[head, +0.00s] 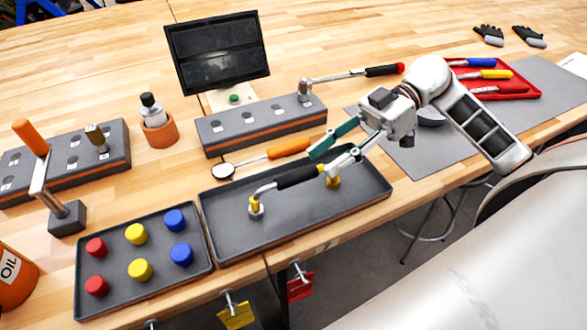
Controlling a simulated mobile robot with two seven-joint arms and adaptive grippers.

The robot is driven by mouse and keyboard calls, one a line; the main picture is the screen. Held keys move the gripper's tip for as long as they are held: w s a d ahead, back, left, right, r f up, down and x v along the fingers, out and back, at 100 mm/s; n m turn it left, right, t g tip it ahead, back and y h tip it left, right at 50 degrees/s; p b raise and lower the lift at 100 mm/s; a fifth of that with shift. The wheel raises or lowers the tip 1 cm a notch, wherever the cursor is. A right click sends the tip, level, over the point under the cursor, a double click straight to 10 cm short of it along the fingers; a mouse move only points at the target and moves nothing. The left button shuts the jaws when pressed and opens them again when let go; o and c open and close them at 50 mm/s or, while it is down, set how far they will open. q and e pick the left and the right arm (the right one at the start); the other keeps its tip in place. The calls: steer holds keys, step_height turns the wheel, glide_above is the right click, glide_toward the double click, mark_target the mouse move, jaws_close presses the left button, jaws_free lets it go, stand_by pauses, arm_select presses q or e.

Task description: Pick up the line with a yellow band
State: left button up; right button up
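The line (297,177) is a bent silver tube with a black sleeve in its middle and yellow at both end fittings. It lies in the dark rectangular tray (230,235), running from lower left to upper right. My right gripper (319,164) comes in from the right with teal and grey fingers. Its fingers are spread, with the tips over the right part of the line, near the end of the black sleeve. Contact with the line cannot be told. Part of the line's right end is close under the lower finger. My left gripper is not in view.
A smaller tray (112,295) with red, yellow and blue caps stands left of the line's tray. Behind are a grey block with holes (265,135), an orange-handled tool (289,148) and a screen (217,52). A red tool tray (515,82) lies at the right.

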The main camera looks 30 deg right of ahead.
mark_target(312, 168)
steer(key=x, duration=0.3)
steer(key=shift+s+a+r, duration=0.1)
steer(key=shift+a, duration=0.1)
steer(key=x, duration=0.4)
steer(key=shift+a+p, duration=0.2)
steer(key=shift+p, duration=0.15)
jaws_close()
